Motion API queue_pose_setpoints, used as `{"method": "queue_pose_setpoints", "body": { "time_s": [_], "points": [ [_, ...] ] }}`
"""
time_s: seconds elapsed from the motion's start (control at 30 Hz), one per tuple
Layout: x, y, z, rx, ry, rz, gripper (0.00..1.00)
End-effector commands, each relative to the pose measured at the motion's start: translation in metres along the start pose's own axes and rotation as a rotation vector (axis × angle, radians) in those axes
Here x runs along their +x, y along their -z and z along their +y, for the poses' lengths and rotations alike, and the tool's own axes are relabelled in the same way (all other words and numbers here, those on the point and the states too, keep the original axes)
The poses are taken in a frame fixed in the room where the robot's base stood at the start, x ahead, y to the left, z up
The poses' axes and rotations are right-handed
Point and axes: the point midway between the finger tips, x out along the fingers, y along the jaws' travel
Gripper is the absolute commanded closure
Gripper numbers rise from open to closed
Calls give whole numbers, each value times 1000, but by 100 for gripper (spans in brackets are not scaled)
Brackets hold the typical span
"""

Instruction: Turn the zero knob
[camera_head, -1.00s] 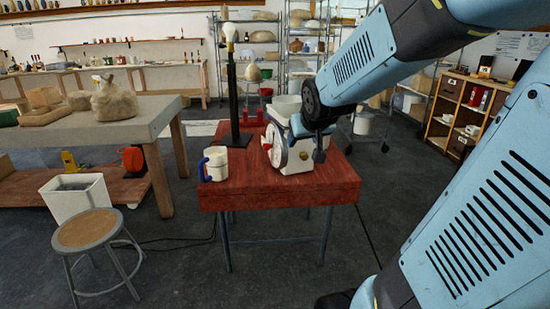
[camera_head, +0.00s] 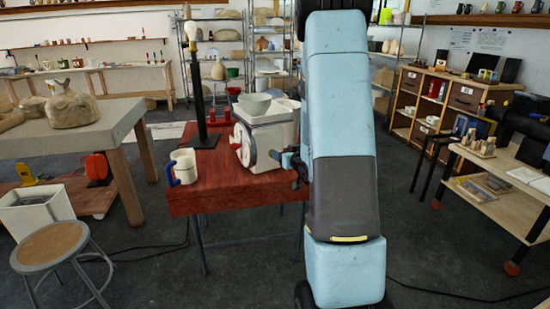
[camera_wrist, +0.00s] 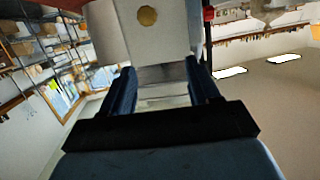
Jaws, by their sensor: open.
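A white scale (camera_head: 275,127) with a round dial (camera_head: 243,145) on its front stands on the red wooden table (camera_head: 220,190). My gripper (camera_head: 286,160) is beside the scale's lower right side, partly hidden by my arm. In the wrist view, my gripper (camera_wrist: 160,85) is open, with two dark fingers apart and nothing clearly held between them. The scale's white body (camera_wrist: 175,40) lies just beyond the fingertips. A round brass knob (camera_wrist: 147,15) shows on it near the top edge, beyond the fingers and not between them.
A white mug with a blue handle (camera_head: 183,166) stands at the table's left front. A black lamp stand with a bulb (camera_head: 198,95) is behind it. A stool (camera_head: 50,247) and a workbench (camera_head: 85,130) are at left. A wheeled cart (camera_head: 505,180) is at right.

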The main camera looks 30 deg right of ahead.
Motion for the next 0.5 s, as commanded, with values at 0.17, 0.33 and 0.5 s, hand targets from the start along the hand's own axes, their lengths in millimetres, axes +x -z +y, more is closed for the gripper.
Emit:
{"method": "queue_pose_setpoints", "body": {
  "time_s": [0.17, 0.33, 0.5],
  "points": [
    [4, -37, 17, 53, 45, 87, 39],
    [1, -60, 26, 98, 81, 160, 39],
    [-3, -70, 31, 123, 101, 200, 39]
  ]
}}
